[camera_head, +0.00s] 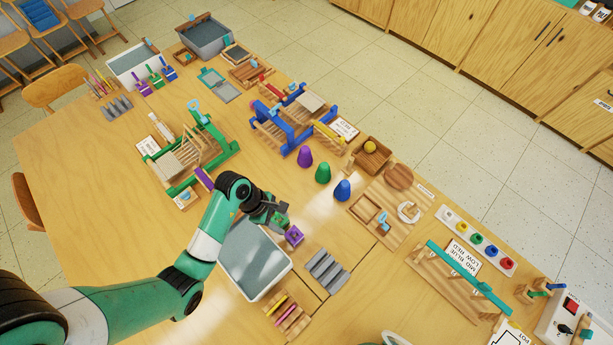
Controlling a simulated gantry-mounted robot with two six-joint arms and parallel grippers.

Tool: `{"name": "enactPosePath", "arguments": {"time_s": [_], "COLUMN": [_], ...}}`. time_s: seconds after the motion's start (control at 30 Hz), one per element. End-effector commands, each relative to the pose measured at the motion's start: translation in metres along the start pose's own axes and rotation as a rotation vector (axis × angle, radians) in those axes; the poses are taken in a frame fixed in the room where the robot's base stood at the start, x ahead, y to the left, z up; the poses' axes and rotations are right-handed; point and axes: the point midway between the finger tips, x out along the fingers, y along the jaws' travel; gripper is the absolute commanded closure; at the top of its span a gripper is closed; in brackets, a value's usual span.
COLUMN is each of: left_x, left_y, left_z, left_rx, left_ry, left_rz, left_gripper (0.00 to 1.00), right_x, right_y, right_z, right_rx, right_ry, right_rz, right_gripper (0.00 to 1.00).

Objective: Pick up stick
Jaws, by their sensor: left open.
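Several thin coloured sticks, yellow and pink among them, lie side by side on a small wooden rack (293,322) at the bottom centre of the head view. More thin sticks (97,84) lie on the table at the far left. I cannot tell which stick is meant. My left gripper (286,224) is open, above the far right edge of a grey tray (256,262), behind the near rack. A small purple block (294,236) is right at its fingertips; whether they touch is unclear. My right gripper is out of view.
A grey ridged holder (327,271) stands right of the tray. Purple, green and blue cones (323,173) stand beyond it. A green wooden frame (190,157) stands behind my left arm, and a blue frame (284,125) further back. Bare table lies at the left.

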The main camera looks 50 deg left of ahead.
Motion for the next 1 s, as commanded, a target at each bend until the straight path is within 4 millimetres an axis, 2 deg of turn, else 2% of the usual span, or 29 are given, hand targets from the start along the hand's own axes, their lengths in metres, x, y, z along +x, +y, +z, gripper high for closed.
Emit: {"name": "enactPosePath", "arguments": {"time_s": [0.03,0.23,0.53,0.8,1.0], "left_x": [-0.011,-0.007,0.046,0.059,0.093], "left_y": [-0.003,0.0,0.0,0.002,0.006], "left_z": [-0.001,-0.004,-0.004,-0.002,-0.003], "left_rx": [-0.017,-0.026,-0.024,-0.024,-0.022], "left_ry": [0.002,0.0,-0.001,-0.003,-0.002], "left_rz": [-0.005,0.002,0.001,0.005,0.003], "left_gripper": [0.48,0.48,0.48,0.48,0.48], "right_x": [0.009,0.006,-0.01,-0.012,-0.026], "right_y": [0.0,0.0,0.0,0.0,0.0], "right_z": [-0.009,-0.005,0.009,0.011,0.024], "right_rx": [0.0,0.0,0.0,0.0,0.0], "right_ry": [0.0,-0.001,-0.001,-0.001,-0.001], "right_rz": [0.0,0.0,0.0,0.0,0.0], "right_gripper": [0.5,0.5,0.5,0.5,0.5]}}
